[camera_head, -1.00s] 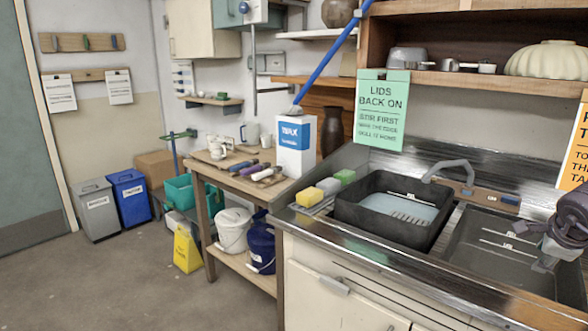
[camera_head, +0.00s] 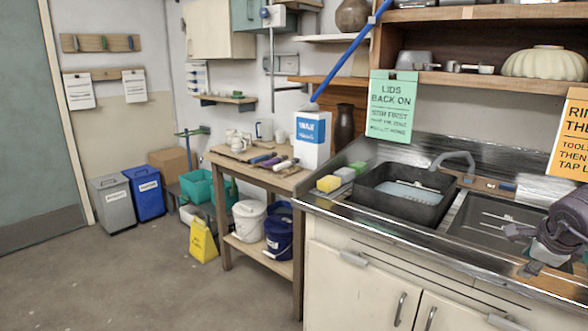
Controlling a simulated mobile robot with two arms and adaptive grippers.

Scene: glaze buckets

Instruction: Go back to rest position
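My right gripper (camera_head: 524,250) shows at the right edge, above the sink's right basin. Its two fingers are spread apart with nothing seen between them. Its dark body and wrist are partly cut off by the picture edge. My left gripper is not in view. A white bucket (camera_head: 248,221) and a dark blue bucket (camera_head: 278,237) stand side by side on the lower shelf of the wooden table (camera_head: 262,178), far from the gripper.
The steel sink counter (camera_head: 330,204) holds a black tub (camera_head: 400,207) and several sponges. A yellow floor sign (camera_head: 203,243) and two bins stand at left. The floor (camera_head: 130,285) at front left is clear.

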